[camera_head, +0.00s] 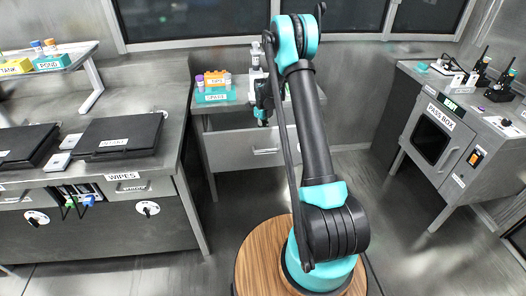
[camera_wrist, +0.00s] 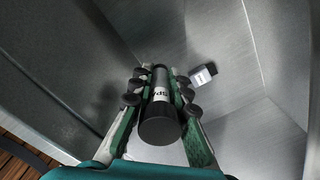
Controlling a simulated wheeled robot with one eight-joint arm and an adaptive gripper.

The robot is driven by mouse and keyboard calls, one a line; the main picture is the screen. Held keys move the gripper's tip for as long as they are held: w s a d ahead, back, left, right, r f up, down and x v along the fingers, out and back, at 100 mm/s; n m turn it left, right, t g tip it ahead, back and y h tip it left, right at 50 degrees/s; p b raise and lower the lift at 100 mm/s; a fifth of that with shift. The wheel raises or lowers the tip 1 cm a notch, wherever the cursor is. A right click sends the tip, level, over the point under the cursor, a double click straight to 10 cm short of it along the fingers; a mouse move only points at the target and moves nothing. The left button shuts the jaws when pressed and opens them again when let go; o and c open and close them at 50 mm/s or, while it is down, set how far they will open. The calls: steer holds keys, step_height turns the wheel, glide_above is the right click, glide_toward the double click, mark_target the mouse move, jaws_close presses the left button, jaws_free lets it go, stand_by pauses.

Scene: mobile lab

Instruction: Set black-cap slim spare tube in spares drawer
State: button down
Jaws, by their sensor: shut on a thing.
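The slim tube (camera_wrist: 160,88) with a black cap and a white label starting "SPA" is held in my gripper (camera_wrist: 157,78), with its cap towards the wrist camera. The green fingers with black pads press on it from both sides. In the head view my gripper (camera_head: 262,112) hangs at the front of the middle bench, and the tube cannot be made out there. A drawer front (camera_head: 246,150) with a label and handle is below it. Grey metal walls and a floor surround the tube in the wrist view; I cannot tell how far inside them it is.
A small labelled dark-and-white item (camera_wrist: 203,75) lies on the metal, right of the tube. A teal rack (camera_head: 215,95) with tubes stands on the middle bench, left of my gripper. The wipes bench (camera_head: 105,170) is at left, the pass box (camera_head: 437,135) at right.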

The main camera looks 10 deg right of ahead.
step_height(320, 180, down, 12)
steer(key=shift+f, duration=0.1)
stand_by(0.4)
steer(key=c, duration=1.5)
jaws_free()
steer(key=shift+f, duration=0.1)
steer(key=shift+o, duration=0.2)
step_height(320, 180, up, 12)
steer(key=shift+r, duration=0.15)
